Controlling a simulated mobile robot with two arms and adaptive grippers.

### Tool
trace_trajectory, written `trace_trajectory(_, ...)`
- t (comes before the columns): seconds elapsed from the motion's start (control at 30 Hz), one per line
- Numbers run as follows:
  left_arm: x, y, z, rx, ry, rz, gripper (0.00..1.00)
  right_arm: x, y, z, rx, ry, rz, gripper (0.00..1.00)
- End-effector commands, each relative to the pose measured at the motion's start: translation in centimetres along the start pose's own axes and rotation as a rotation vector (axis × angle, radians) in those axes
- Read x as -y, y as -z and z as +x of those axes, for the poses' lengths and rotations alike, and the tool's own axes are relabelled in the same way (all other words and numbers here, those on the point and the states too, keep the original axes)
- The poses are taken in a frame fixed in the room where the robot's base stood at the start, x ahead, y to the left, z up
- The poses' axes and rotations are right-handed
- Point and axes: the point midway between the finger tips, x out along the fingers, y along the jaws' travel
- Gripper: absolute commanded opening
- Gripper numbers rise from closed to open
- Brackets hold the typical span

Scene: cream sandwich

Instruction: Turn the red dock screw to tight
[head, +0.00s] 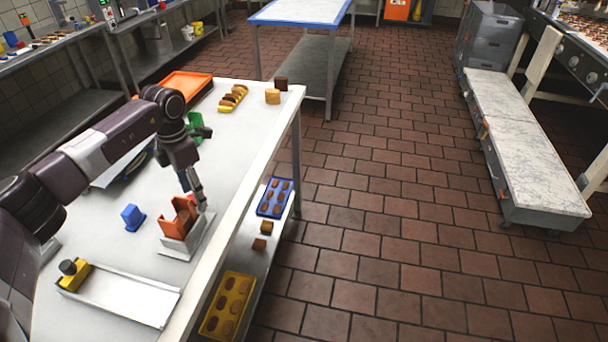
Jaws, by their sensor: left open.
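A red-brown dock (176,223) stands on a pale metal base (195,243) near the right edge of the white table. My left arm comes in from the left, and its gripper (197,200) points down at the dock's upper right side. The left gripper is open. Its fingertips are very close to the dock; I cannot tell whether they touch it. I cannot make out the screw, which is too small or hidden by the gripper. My right gripper is not in view.
A blue block (132,217) stands left of the dock. A metal tray (127,297) with a yellow end lies in front.

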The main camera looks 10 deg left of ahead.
Motion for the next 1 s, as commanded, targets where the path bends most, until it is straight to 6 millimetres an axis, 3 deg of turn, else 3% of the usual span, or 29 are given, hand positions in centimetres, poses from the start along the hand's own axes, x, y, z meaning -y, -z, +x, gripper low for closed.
trace_trajectory(0.87, 0.1, 0.0, -0.6, -0.002, 0.002, -1.083, 0.51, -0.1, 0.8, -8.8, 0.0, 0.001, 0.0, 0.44)
trace_trajectory(0.9, -0.2, -0.1, -0.9, 0.006, -0.001, -1.081, 0.51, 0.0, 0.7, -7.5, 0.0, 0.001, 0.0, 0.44)
trace_trajectory(1.0, -0.2, -0.1, -2.9, 0.007, -0.002, -1.078, 0.51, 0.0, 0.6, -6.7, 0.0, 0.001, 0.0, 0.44)
